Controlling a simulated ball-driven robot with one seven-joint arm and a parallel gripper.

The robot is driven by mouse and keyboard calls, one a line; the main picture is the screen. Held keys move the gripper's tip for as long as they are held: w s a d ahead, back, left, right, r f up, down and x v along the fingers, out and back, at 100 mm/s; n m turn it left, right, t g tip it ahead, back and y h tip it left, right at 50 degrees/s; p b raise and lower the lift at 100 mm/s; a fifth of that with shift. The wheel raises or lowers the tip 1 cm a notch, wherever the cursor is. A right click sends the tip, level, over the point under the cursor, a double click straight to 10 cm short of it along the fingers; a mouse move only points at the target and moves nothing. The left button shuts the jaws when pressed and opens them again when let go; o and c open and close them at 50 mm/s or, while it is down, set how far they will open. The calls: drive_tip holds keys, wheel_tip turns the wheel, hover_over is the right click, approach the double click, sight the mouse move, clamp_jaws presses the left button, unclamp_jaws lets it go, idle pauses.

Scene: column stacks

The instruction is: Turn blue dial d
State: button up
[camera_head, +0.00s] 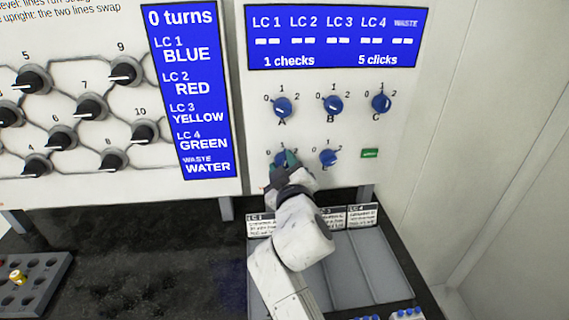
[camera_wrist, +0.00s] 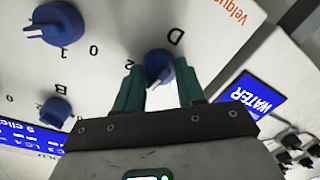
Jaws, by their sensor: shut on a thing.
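Blue dial D (camera_head: 279,159) is the left dial of the lower row on the white panel, mostly hidden behind my gripper in the head view. In the wrist view, dial D (camera_wrist: 158,64) sits between the two green fingers with its letter D beside it. My gripper (camera_wrist: 160,82) is shut on the dial, one finger on each side. In the head view my gripper (camera_head: 287,163) reaches up to the panel from below. The exact angle of dial D's pointer cannot be told.
Dials A (camera_head: 282,107), B (camera_head: 333,105) and C (camera_head: 381,103) stand above; another blue dial (camera_head: 328,158) and a green button (camera_head: 369,153) are to the right. The blue display (camera_head: 335,38) reads 1 checks, 5 clicks. Black knobs (camera_head: 88,107) fill the left panel. Grey trays (camera_head: 375,262) lie below.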

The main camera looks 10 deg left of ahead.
drive_tip(key=shift+f+n, duration=0.1)
drive_tip(key=shift+n, duration=1)
drive_tip(key=shift+a, duration=0.1)
drive_tip(key=o, duration=1)
drive_tip(key=shift+o, duration=0.2)
drive_tip(key=v, duration=1.1)
